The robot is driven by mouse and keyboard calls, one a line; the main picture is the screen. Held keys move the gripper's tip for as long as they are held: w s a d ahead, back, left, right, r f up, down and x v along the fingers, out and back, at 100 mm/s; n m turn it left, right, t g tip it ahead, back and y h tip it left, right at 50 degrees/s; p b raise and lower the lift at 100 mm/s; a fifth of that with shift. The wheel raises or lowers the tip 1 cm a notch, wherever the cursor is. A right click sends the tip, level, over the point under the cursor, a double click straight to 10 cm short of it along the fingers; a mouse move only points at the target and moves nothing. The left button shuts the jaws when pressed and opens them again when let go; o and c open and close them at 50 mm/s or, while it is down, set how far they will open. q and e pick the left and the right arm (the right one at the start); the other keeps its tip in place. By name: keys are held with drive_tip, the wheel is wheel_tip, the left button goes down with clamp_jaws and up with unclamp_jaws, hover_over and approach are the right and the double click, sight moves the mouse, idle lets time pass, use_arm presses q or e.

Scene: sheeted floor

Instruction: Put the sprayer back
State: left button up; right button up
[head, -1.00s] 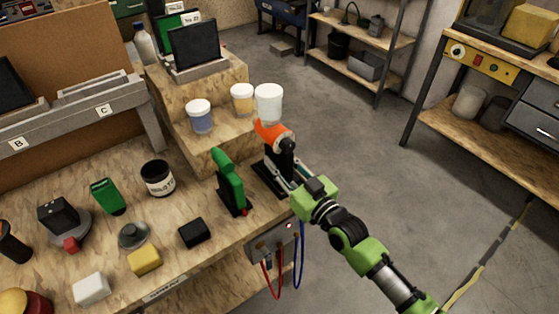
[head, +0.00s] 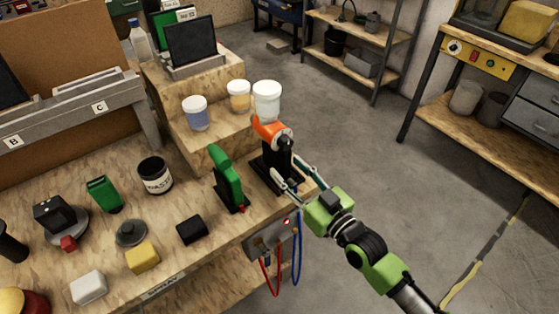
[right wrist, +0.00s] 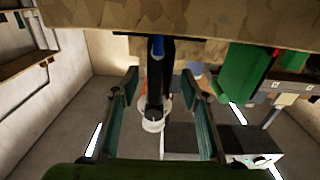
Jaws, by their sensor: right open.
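The sprayer (head: 268,131), with an orange head, a pale ring and a dark body, appears upright in a black stand (head: 262,176) at the bench's right edge. In the right wrist view, its dark body and pale round part (right wrist: 152,122) show between my fingers, inverted. My right gripper (head: 287,171) is open, one finger on each side of the dark lower part. I see no finger closed on it; whether either touches is unclear. The right wrist view shows both fingers spread (right wrist: 162,100). My left gripper is out of view.
A green tool (head: 227,175) stands close left of the sprayer. Lidded jars (head: 195,113) stand on the step behind. Red and blue cables (head: 297,255) hang from a grey box (head: 268,240) on the bench front. Open floor lies to the right.

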drive_tip(key=v, duration=0.6)
drive_tip(key=shift+s+b, duration=0.2)
drive_tip(key=shift+b, duration=0.1)
drive_tip(key=shift+d, duration=0.1)
idle(1.0)
